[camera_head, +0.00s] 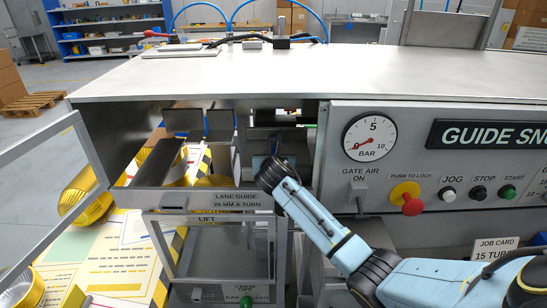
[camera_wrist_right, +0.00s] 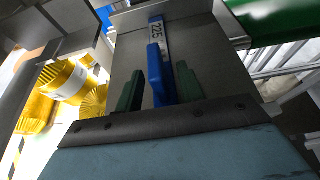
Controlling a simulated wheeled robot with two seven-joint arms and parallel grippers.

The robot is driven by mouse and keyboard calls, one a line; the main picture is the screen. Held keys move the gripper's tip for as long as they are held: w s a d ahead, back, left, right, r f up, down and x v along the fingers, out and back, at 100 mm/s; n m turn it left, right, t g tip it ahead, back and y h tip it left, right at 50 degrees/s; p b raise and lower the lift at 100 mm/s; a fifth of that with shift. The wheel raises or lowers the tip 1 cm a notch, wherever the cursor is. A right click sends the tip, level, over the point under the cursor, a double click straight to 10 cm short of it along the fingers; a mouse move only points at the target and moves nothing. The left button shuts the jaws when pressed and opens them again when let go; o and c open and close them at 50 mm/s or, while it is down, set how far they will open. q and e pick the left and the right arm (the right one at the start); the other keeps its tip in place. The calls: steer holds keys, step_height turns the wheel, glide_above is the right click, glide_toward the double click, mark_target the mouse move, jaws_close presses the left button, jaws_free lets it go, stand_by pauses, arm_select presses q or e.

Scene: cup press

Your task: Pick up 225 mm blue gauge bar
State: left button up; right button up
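The blue gauge bar (camera_wrist_right: 167,68) is in the right wrist view, marked "225" on a pale label on its far part. It lies along a grey metal surface (camera_wrist_right: 205,48). The two dark green fingers of my right gripper (camera_wrist_right: 162,82) stand on either side of the bar's near raised part. The bar fills most of the space between them; whether they press on it I cannot tell. In the head view my right gripper (camera_head: 273,168) reaches into the machine's open front; its fingertips and the bar cannot be made out there. My left gripper is out of view.
The machine's panel has a pressure gauge (camera_head: 370,136) and a red push button (camera_head: 406,198) right of my arm. A framed door (camera_head: 50,190) stands open at left. Yellow ribbed cups (camera_head: 88,197) lie beyond it. A "LANE GUIDE" ledge (camera_head: 203,200) is left of my gripper.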

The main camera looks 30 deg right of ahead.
steer(key=shift+w, duration=0.1)
jaws_close()
stand_by(0.4)
